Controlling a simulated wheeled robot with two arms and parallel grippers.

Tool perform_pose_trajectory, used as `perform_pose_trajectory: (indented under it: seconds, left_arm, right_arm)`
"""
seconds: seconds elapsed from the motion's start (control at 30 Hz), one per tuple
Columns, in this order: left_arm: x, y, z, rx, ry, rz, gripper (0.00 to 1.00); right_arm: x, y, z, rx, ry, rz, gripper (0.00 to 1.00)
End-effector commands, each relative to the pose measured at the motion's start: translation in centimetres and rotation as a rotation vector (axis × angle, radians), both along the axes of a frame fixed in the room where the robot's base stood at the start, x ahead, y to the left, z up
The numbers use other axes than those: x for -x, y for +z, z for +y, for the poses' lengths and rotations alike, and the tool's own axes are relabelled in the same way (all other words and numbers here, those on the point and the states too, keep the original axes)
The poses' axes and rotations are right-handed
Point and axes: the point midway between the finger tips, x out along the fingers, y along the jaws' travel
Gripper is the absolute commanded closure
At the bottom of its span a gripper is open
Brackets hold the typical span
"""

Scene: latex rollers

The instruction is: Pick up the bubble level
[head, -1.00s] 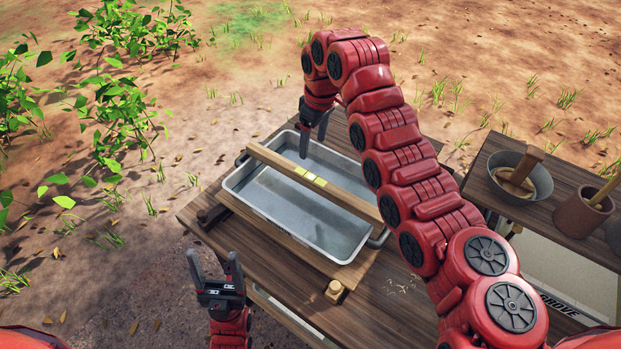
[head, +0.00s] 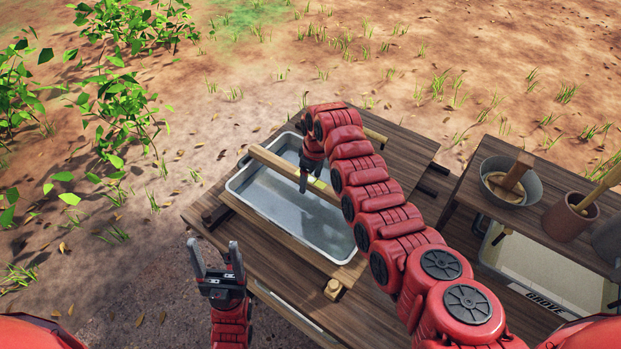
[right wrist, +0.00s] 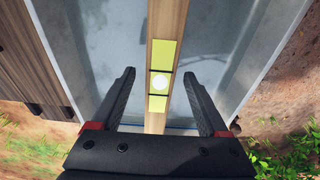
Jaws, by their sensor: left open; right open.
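The bubble level (head: 272,163) is a long wooden bar with yellow-green vials, lying across the grey metal tray (head: 240,192). In the right wrist view the level (right wrist: 168,25) runs up the middle, with a round white vial between yellow ones. My right gripper (head: 308,188) is over the level near its vials and partly hides them in the head view. In the right wrist view its open fingers (right wrist: 159,74) are on either side of the bar, apart from it. My left gripper (head: 214,246) is open and empty, off the near left side of the table.
The tray sits on a dark wooden table (head: 390,325) between wooden rails (head: 270,231). A wooden peg (head: 333,288) stands at the near rail's end. A side shelf at right holds a metal bowl (head: 540,190) and a brown pot (head: 562,222).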

Motion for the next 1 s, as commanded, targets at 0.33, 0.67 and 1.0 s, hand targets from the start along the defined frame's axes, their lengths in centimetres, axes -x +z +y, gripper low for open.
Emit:
perform_pose_trajectory:
  seconds: [0.33, 0.67, 1.0]
  left_arm:
    - [0.0, 0.2, 0.0, 0.0, 0.0, 0.0, 0.31]
    - [0.01, 0.2, 0.0, 0.0, 0.0, 0.0, 0.31]
    - [0.0, 0.21, 0.0, 0.0, 0.0, 0.0, 0.31]
  right_arm:
    - [0.01, -0.6, 0.06, -0.001, 0.0, 0.001, 0.22]
    - [-0.01, -0.57, 0.05, -0.001, -0.001, 0.0, 0.82]
    - [-0.02, -0.54, 0.05, -0.001, -0.001, 0.0, 1.0]
